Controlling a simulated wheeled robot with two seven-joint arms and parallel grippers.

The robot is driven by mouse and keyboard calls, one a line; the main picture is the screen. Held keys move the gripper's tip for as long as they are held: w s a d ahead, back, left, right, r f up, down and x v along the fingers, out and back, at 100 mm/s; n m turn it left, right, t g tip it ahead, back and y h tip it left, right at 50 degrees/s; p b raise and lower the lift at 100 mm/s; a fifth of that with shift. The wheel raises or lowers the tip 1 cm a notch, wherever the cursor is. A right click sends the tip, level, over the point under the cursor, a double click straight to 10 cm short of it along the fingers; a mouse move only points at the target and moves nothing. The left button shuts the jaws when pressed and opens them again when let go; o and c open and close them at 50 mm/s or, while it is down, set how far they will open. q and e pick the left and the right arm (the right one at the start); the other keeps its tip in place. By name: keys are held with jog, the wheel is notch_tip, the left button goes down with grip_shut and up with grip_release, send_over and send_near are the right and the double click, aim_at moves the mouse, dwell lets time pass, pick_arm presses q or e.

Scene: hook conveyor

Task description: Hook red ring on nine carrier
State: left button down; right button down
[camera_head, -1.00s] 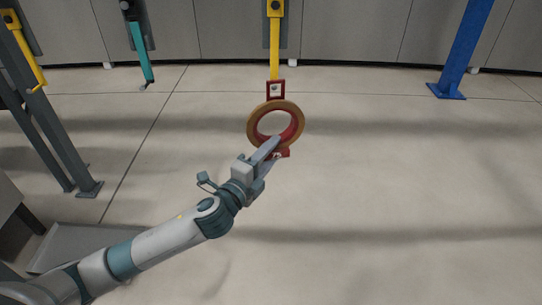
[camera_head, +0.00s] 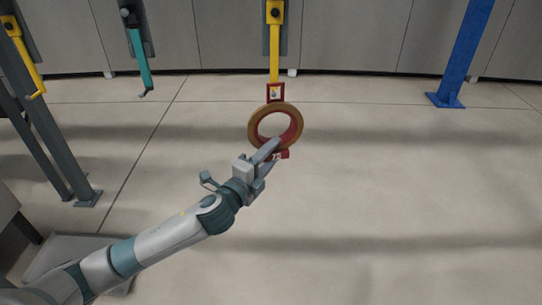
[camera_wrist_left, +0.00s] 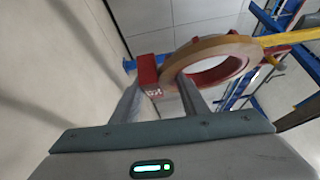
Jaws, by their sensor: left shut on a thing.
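The red ring (camera_head: 294,135) has a tan outer band, a red inner side, and small red blocks at its top and bottom. My left gripper (camera_head: 274,150) is shut on the lower part of the ring and holds it up in the air. In the left wrist view the ring (camera_wrist_left: 222,48) sits by the fingertips (camera_wrist_left: 163,92), with its red block between them. A yellow hanging carrier (camera_head: 274,52) shows just above the ring's square top eye (camera_head: 275,92). I cannot tell whether its hook passes through the eye. No carrier number is readable. My right gripper is out of view.
A teal carrier (camera_head: 141,60) and another yellow carrier (camera_head: 28,62) hang to the left. A grey post (camera_head: 58,140) stands at left and a blue post (camera_head: 463,55) at right. The floor on the right is clear.

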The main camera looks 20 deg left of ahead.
pick_arm(q)
jog(key=shift+w+a+f, duration=0.1)
jog(key=shift+w+f, duration=0.1)
jog(key=shift+w, duration=0.2)
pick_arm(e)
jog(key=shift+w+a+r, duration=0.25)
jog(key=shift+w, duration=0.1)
pick_arm(q)
jog(key=shift+f, duration=0.1)
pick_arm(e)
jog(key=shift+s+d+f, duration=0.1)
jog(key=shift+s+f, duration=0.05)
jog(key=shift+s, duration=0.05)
